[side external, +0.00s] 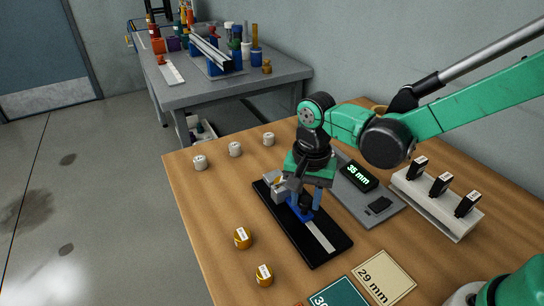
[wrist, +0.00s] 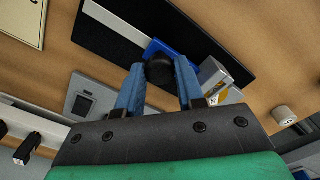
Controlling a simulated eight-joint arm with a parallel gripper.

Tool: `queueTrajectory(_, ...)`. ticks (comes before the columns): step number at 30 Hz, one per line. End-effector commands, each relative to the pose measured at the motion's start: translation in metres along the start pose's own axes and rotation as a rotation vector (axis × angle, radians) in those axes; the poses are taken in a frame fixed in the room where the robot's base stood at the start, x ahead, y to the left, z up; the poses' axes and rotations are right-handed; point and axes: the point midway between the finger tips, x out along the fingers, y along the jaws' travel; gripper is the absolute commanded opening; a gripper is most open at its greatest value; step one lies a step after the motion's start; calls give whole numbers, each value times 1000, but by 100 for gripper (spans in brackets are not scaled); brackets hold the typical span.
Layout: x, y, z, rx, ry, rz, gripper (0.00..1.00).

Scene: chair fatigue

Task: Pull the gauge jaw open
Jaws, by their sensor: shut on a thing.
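The gauge is a long black base (side external: 328,249) with a pale scale strip, lying on the wooden table. Its blue sliding jaw (side external: 303,214) sits toward the far end, beside a grey block (side external: 279,194). In the wrist view the blue jaw (wrist: 205,50) carries a round black knob (wrist: 159,72), and the grey block (wrist: 212,74) stands to its right. I cannot tell whether jaw and block touch. My gripper (side external: 306,206) is low over the gauge; in the wrist view its blue fingers (wrist: 159,78) are shut on the knob, one on each side.
A display reading 35 mm (side external: 361,176) stands on a grey plate behind the gauge. A white rack (side external: 437,205) with black tagged pieces is at right. Two gold cylinders (side external: 243,238) and white cylinders (side external: 235,149) stand at left. A 29 mm card (side external: 387,278) lies in front.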

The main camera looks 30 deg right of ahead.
Motion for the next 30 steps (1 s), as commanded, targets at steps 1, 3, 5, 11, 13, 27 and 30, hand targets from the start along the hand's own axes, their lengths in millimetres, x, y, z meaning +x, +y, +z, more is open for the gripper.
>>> queueTrajectory(1,0,0,0,0,0,1,0)
queueTrajectory(3,0,0,0,0,0,1,0)
queueTrajectory(5,0,0,0,0,0,1,0)
queueTrajectory(11,0,0,0,0,0,2,0)
queueTrajectory(13,0,0,0,0,0,2,0)
queueTrajectory(27,-1,25,25,0,-2,3,0)
queueTrajectory(30,0,26,26,0,-4,6,0)
